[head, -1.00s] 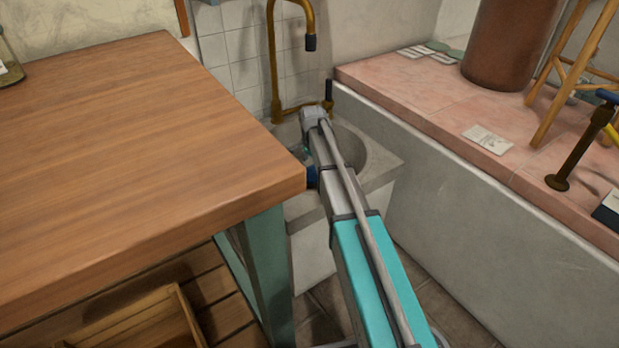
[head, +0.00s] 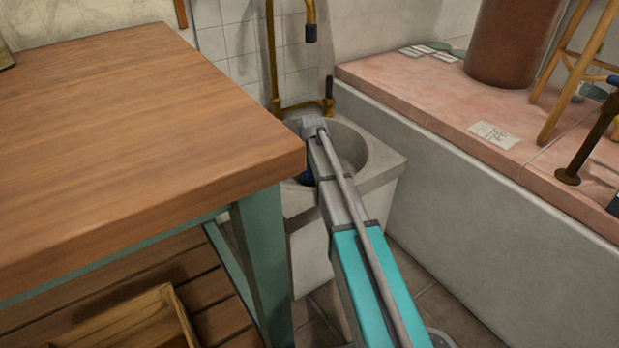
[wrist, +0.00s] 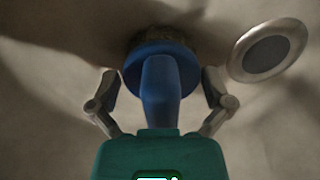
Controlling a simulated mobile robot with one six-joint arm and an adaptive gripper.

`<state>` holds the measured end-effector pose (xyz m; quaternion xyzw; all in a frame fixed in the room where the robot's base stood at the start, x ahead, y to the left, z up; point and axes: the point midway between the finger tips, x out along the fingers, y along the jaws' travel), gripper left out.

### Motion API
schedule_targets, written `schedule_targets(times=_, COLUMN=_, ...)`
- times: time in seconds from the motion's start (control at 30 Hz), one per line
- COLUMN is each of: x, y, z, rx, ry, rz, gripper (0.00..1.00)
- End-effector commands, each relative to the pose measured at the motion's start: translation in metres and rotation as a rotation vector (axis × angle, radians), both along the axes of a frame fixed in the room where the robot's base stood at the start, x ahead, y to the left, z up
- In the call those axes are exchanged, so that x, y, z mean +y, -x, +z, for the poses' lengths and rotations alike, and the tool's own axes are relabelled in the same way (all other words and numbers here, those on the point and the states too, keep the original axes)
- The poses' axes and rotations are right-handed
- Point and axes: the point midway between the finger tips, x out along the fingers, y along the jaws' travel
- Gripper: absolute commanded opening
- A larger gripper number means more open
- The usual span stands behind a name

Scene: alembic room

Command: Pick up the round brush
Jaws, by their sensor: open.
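The round brush (wrist: 160,68) is in the wrist view, with a blue round head, a blue handle and some brownish bristles at its edge. It lies inside the stone sink (head: 386,165). My gripper (wrist: 161,82) is open, one grey finger on each side of the blue handle, apart from it. The handle's near end runs towards my green palm; whether they touch I cannot tell. In the head view my arm reaches into the basin and hides the gripper. A blue patch shows left of the arm there; I cannot tell what it is.
A round metal drain (wrist: 268,50) is beside the brush at the right. A wooden table (head: 130,130) stands close on the left of my arm. A brass tap (head: 272,60) rises behind the sink. A pink-tiled ledge (head: 450,105) is on the right.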

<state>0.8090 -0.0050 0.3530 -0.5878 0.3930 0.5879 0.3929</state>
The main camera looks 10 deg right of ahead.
Motion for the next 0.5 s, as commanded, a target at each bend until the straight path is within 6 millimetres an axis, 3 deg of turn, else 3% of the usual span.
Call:
schedule_targets(times=0.4, x=-0.0004, y=0.0001, z=0.0003, rx=0.000, ry=0.000, rz=0.000, gripper=1.00)
schedule_targets(times=0.43, x=-0.0004, y=0.0001, z=0.0003, rx=0.000, ry=0.000, rz=0.000, gripper=0.98)
schedule_targets(times=0.5, x=-0.0003, y=0.0000, z=0.0003, rx=0.000, ry=0.000, rz=0.000, gripper=0.85)
